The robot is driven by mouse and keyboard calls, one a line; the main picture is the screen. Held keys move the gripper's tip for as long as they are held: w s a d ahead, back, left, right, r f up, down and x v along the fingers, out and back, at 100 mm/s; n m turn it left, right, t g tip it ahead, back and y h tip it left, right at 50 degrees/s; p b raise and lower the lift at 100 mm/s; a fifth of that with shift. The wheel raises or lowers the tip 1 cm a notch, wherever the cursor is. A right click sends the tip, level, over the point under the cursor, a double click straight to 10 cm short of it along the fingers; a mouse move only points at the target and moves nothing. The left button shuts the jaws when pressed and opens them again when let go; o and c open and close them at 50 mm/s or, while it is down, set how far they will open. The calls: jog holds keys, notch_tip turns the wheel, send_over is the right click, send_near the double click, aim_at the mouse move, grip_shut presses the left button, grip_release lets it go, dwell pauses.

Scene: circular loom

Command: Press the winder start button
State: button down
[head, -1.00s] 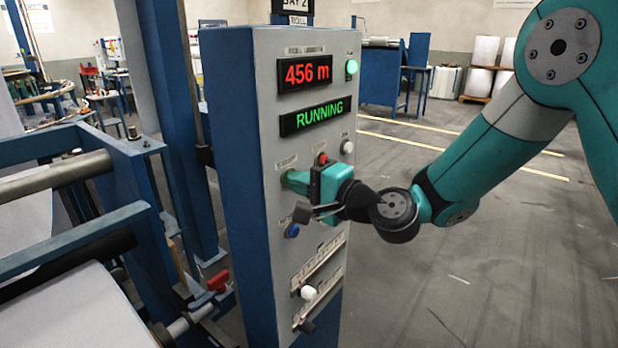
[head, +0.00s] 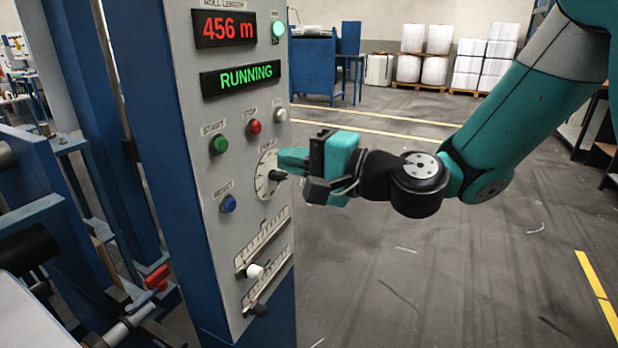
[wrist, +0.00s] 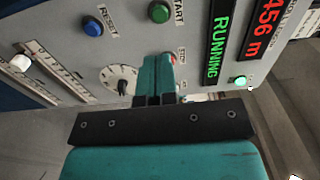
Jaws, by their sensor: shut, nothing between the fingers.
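The winder control panel (head: 204,160) is a grey face on a blue cabinet. The green start button (head: 219,145) is in full view at its upper left, under the START label; it also shows at the top of the wrist view (wrist: 159,12). The display (head: 238,78) reads RUNNING, and the length display (head: 226,28) reads 456 m. My gripper (head: 281,160) is shut and empty, to the right of the start button and in front of the dial (head: 268,174). In the wrist view my gripper (wrist: 156,60) partly covers the red stop button (wrist: 171,57).
A blue reset button (head: 228,204) is below the start button. A white button (head: 281,115) and lit green lamp (head: 278,29) are at the right. Two sliders, one with a white knob (head: 255,272), are lower down. Open floor lies right of the cabinet.

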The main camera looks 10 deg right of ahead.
jog(key=v, duration=0.2)
jog(key=shift+s+d, duration=0.2)
jog(key=shift+a, duration=0.1)
dwell(0.4)
jog(key=s+a+n+g+h+p, duration=0.2)
jog(key=s+n+g+h+p, duration=0.1)
jog(key=s+n+g, duration=0.65)
jog(key=s+d+n+g+h+p, duration=0.1)
jog(key=s+d+n+h+p, duration=0.1)
jog(key=s+d+n+h, duration=0.3)
jog(key=s+d+h, duration=0.2)
jog(key=s+d, duration=0.2)
jog(key=s, duration=0.2)
jog(key=shift+f+p, duration=0.4)
